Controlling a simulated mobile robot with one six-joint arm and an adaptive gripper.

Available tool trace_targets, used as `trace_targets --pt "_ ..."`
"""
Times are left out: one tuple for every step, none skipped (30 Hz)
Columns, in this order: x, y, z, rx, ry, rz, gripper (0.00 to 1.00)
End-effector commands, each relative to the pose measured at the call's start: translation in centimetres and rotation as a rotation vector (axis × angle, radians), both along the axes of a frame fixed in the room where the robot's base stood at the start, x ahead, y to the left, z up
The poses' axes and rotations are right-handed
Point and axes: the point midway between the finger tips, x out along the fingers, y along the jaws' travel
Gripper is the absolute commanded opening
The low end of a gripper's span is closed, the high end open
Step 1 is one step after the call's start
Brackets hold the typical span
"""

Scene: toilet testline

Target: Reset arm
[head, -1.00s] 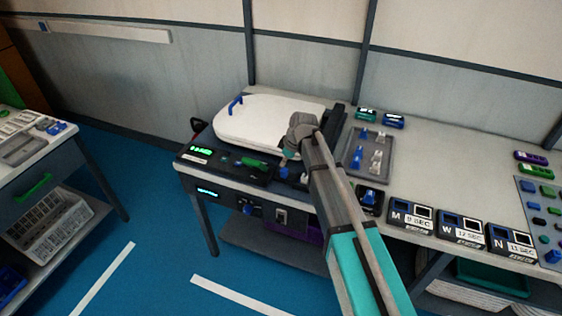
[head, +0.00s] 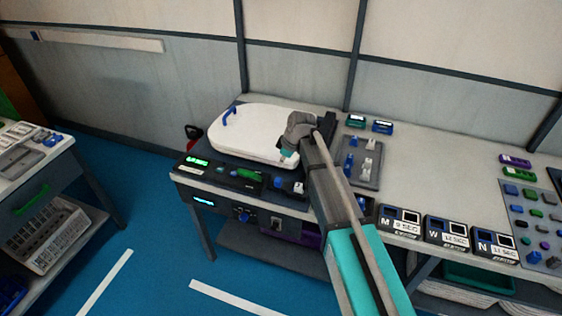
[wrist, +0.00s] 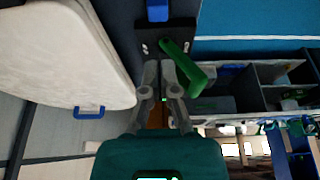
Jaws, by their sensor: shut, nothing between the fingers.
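My gripper (wrist: 163,68) is in the wrist view with its two grey fingers close together, shut and empty. A green lever handle (wrist: 188,72) lies just to the right of the fingertips in that view; I cannot tell whether they touch. The same green handle (head: 246,173) sits on the front panel of the test bench in the head view. There my arm (head: 325,185) reaches over the bench front, its wrist beside the right edge of the white toilet lid (head: 255,135). The fingers are not clearly visible in the head view.
The lid's blue handle (head: 229,116) stands up at its left. A grey tray (head: 374,180) with blue and white parts lies right of my wrist. Timer boxes (head: 446,232) line the bench front. Another table (head: 50,160) stands left, with blue floor between.

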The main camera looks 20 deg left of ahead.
Motion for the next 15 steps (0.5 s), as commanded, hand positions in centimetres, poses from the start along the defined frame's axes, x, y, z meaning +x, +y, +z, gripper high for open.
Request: trace_targets --pt "0.01 -0.02 -0.02 0.000 0.000 0.000 0.00" --pt "0.01 -0.01 -0.03 0.000 0.000 0.000 0.00" --pt "0.01 -0.01 -0.03 0.000 0.000 0.000 0.00" --pt "0.01 -0.02 -0.03 0.000 0.000 0.000 0.00" --pt "0.02 -0.02 -0.03 0.000 0.000 0.000 0.00" --pt "0.02 -0.02 -0.03 0.000 0.000 -0.001 0.00" --pt "0.03 -0.02 -0.03 0.000 0.000 -0.001 0.00" --pt "0.03 -0.03 -0.02 0.000 0.000 -0.001 0.00" --pt "0.03 -0.04 -0.02 0.000 0.000 -0.001 0.00" --pt "0.03 -0.04 -0.02 0.000 0.000 -0.001 0.00" --pt "0.04 -0.05 -0.03 0.000 0.000 -0.001 0.00" --pt "0.02 -0.08 -0.03 0.000 0.001 -0.002 0.00" --pt "0.01 -0.16 -0.02 -0.001 0.000 -0.004 0.00" --pt "-0.01 -0.30 -0.03 -0.001 0.001 -0.007 0.00" --pt "-0.08 -0.57 -0.05 -0.003 0.004 -0.016 0.00"
